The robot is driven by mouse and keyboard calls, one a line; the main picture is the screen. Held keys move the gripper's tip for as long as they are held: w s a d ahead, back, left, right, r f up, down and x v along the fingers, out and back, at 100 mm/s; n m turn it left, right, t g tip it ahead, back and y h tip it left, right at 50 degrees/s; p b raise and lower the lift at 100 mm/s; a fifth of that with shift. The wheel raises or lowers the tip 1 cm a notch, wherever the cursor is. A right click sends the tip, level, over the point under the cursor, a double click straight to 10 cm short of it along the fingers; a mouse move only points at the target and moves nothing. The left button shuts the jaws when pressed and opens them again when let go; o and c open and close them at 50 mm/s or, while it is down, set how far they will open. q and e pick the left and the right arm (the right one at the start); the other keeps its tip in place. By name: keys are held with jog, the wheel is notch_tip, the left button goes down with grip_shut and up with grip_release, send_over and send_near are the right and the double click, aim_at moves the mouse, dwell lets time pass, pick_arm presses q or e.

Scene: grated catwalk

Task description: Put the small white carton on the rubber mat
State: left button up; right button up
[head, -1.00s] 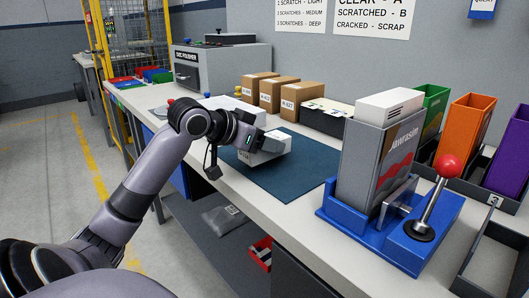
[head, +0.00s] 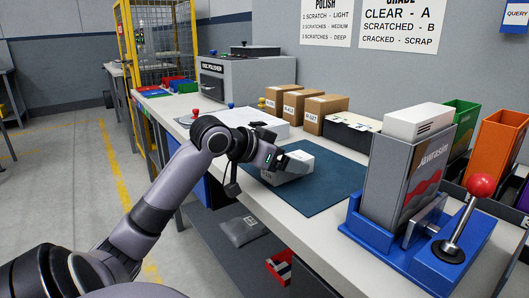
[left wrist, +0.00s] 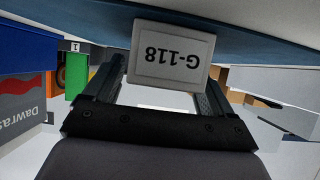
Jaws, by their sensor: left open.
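The small white carton (head: 297,167) is on the dark blue rubber mat (head: 327,190), near its back left part. My left gripper (head: 288,160) is at the carton. In the left wrist view the carton (left wrist: 171,52) shows a label reading G-118, upside down, between the two open fingers. The strip of mat (left wrist: 235,38) runs along its upper edge there. Whether a finger touches the carton is hard to tell. My right gripper is not in view.
Several brown boxes (head: 326,115) stand along the wall behind the mat. A blue stand with a grey box and red-knobbed lever (head: 467,215) is to the right. A grey disc polisher (head: 240,80) is at the back. The mat's front right is bare.

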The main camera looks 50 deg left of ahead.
pick_arm(q)
jog(key=p+v, duration=0.1)
jog(key=v, duration=0.9)
jog(key=shift+s+r, duration=0.15)
jog(key=shift+s, duration=0.3)
